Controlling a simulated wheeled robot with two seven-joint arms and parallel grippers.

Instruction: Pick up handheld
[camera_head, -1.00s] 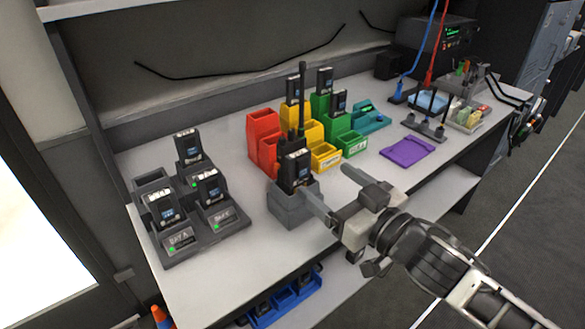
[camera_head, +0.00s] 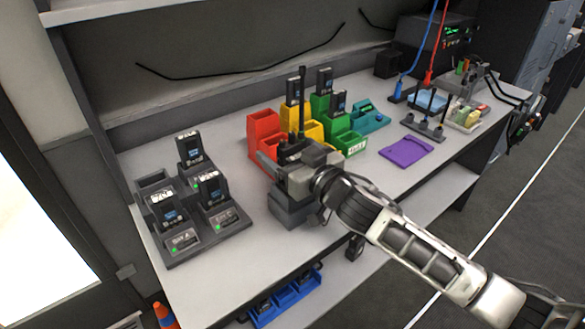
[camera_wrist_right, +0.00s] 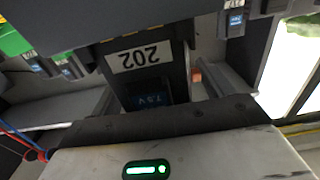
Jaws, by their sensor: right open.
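The handheld (camera_head: 302,105) is a black radio with a tall antenna. It stands upright in a grey holder (camera_head: 292,213) near the bench's front edge. My right gripper (camera_head: 286,160) is open around its upper body in the head view and hides most of it. In the right wrist view the handheld (camera_wrist_right: 152,72) shows close up and upside down, with a white 202 label, between the open fingers. I cannot tell if the fingers touch it. My left gripper is not in view.
A charger dock (camera_head: 212,236) with several batteries stands left on the bench. Red bins (camera_head: 263,125), yellow and green bins (camera_head: 356,145) stand close behind the gripper. A purple mat (camera_head: 405,152) lies to the right. A blue tray (camera_head: 290,300) is below.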

